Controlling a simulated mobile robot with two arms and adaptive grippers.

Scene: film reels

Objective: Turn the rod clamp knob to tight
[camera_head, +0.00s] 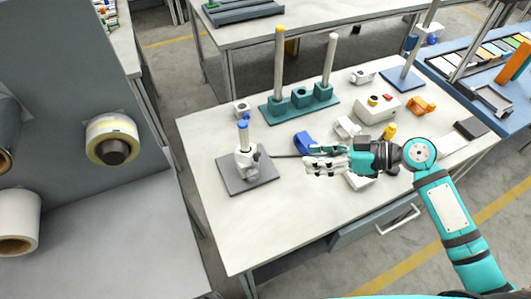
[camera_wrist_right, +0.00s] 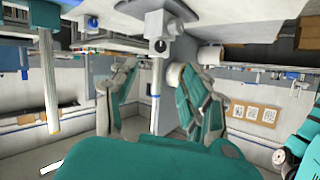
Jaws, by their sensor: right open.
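The rod clamp (camera_head: 247,161) is a small pale grey fitting on a post with blue parts at its top, standing on a dark grey base plate (camera_head: 262,180) at the table's left side. A thin dark rod (camera_head: 284,156) sticks out from it to the right. I cannot tell which part is the knob or how tight it is. My right gripper (camera_head: 309,160) is open, right of the clamp and apart from its body; I cannot tell whether it touches the rod. In the right wrist view its fingers (camera_wrist_right: 152,75) are spread. My left gripper is out of view.
A teal stand (camera_head: 302,105) with two posts is behind the clamp. A blue curved object (camera_head: 304,141), a beige box (camera_head: 377,108) and an orange piece (camera_head: 421,106) stand around my right arm. The white table's (camera_head: 245,235) front left is clear.

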